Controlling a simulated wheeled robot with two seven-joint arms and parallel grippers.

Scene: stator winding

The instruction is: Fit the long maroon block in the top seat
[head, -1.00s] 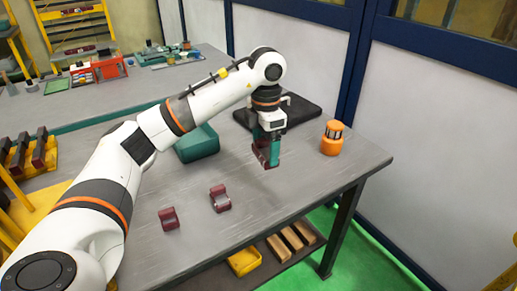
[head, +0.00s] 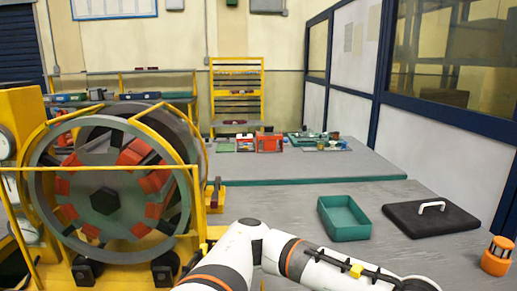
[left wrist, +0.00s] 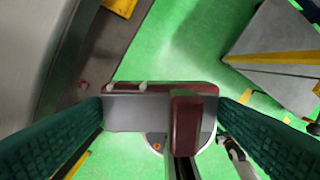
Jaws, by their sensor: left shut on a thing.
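The stator (head: 105,195) stands at the left of the head view, a large grey ring in a yellow frame. Red-orange blocks sit around its inner rim. A dark stretch (head: 97,140) shows at the top of the ring; I cannot tell its seat clearly. In the left wrist view my left gripper (left wrist: 160,112) has its teal fingers on both sides of a maroon block (left wrist: 195,125) with grey faces, and is shut on it. Green floor shows below the block. In the head view the left arm shows, but its gripper does not. My right gripper is not in view.
A yellow rail (head: 110,167) crosses before the stator. A teal tray (head: 343,219), a black pad with a white handle (head: 430,218) and an orange lamp-like item (head: 497,256) stand on the grey table. A maroon piece (head: 215,192) stands on a yellow stand beside the stator.

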